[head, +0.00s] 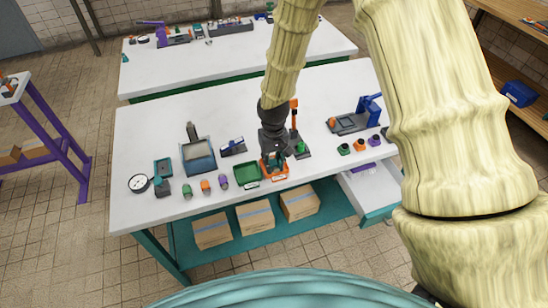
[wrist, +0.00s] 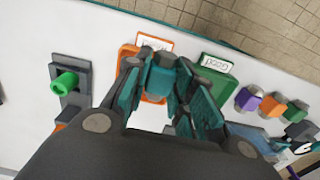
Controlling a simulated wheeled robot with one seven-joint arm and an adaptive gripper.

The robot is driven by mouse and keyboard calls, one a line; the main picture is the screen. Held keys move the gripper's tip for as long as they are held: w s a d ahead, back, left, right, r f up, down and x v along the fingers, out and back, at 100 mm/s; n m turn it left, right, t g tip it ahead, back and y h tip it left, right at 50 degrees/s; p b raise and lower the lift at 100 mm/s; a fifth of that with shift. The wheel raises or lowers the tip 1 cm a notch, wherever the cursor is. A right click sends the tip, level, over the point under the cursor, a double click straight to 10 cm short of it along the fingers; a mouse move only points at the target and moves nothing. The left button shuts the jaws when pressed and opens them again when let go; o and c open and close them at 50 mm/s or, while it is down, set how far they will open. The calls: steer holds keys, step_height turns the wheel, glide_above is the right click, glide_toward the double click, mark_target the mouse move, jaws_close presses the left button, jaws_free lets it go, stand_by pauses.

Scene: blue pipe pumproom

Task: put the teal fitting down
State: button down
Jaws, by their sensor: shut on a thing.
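The teal fitting (wrist: 163,74) with a grey part is between the fingers of my gripper (wrist: 166,88), which is shut on it. In the wrist view it overlaps the orange tray (wrist: 128,53), which has a white label. In the head view my gripper (head: 272,160) is over the orange tray (head: 286,175), at the front of the white table. The fingers hide much of the tray and of the fitting. I cannot tell whether the fitting touches the tray floor.
A green tray (head: 246,176) with a label stands just left of the orange tray. A fixture with a green part (wrist: 64,84) stands close on the other side. Small fittings (head: 205,185) line the front edge. An open drawer (head: 371,188) juts out at the right.

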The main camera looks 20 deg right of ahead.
mark_target(274, 161)
steer(key=w, duration=0.1)
steer(key=w+d, duration=0.1)
steer(key=w, duration=0.1)
steer(key=shift+w+d+f+p, duration=0.1)
steer(key=shift+f+p, duration=0.1)
steer(key=shift+p, duration=0.2)
steer(key=shift+f+p, duration=0.85)
steer(key=shift+f, duration=0.85)
steer(key=shift+f, duration=0.2)
steer(key=c, duration=1.5)
jaws_free()
steer(key=shift+r, duration=0.25)
steer(key=shift+r+b, duration=1.95)
steer(key=shift+r, duration=4)
steer(key=shift+f, duration=0.1)
